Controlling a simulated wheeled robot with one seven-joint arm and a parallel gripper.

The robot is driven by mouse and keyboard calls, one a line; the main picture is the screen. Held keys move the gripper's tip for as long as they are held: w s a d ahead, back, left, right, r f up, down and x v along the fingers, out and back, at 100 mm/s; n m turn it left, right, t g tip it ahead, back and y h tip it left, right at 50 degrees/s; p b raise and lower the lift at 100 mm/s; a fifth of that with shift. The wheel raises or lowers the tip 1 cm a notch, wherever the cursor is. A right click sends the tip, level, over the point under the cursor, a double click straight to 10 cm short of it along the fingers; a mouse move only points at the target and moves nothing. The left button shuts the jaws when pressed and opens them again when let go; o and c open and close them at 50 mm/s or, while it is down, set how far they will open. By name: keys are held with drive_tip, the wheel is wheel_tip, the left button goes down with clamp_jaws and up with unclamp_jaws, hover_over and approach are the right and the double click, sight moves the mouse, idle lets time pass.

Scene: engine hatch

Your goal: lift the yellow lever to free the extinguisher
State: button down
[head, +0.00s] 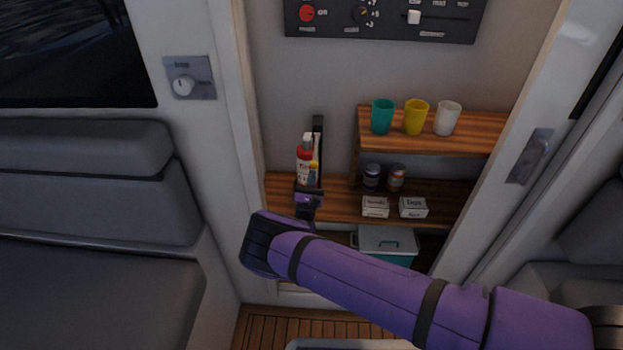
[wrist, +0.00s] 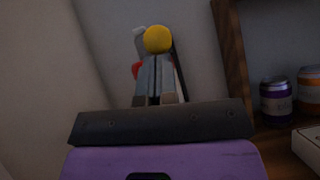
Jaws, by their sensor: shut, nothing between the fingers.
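The red extinguisher (head: 304,164) stands upright against a dark bracket (head: 317,140) on the wall, at the left end of the lower shelf in the head view. The yellow lever (head: 315,167) shows as a small strip on the extinguisher's right side. In the wrist view the lever's round yellow end (wrist: 157,40) lies just beyond my fingertips, with a bit of the red extinguisher (wrist: 136,70) behind it. My gripper (wrist: 156,97) is shut and empty, pointing at the lever. In the head view my gripper (head: 307,198) is in front of the extinguisher's lower part. Whether the fingers touch the lever cannot be told.
Two jars (head: 384,178) and small boxes (head: 394,207) stand right of the extinguisher on the lower shelf. Cups (head: 415,117) stand on the upper shelf (head: 430,144). A teal-sided box (head: 388,244) is below. The door frame (head: 235,130) is close on the left.

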drive_tip(key=shift+r, duration=0.1)
drive_tip(key=r+g, duration=0.2)
drive_tip(key=r, duration=0.2)
drive_tip(key=w+r+g+y, duration=0.1)
drive_tip(key=r+g, duration=0.2)
drive_tip(key=r, duration=0.2)
drive_tip(key=w+r+n+g, duration=0.1)
drive_tip(key=r+g, duration=0.1)
drive_tip(key=r, duration=0.2)
drive_tip(key=shift+w+d+r+g+y, duration=0.1)
drive_tip(key=shift+w+r+g+y, duration=0.05)
drive_tip(key=shift+g+y, duration=0.2)
drive_tip(key=w+r+g, duration=0.4)
drive_tip(key=w+r, duration=0.5)
drive_tip(key=w, duration=0.2)
drive_tip(key=shift+w+d+n+y, duration=0.15)
drive_tip(key=shift+w+n+y, duration=0.1)
drive_tip(key=shift+n+y, duration=0.15)
drive_tip(key=shift+r, duration=0.1)
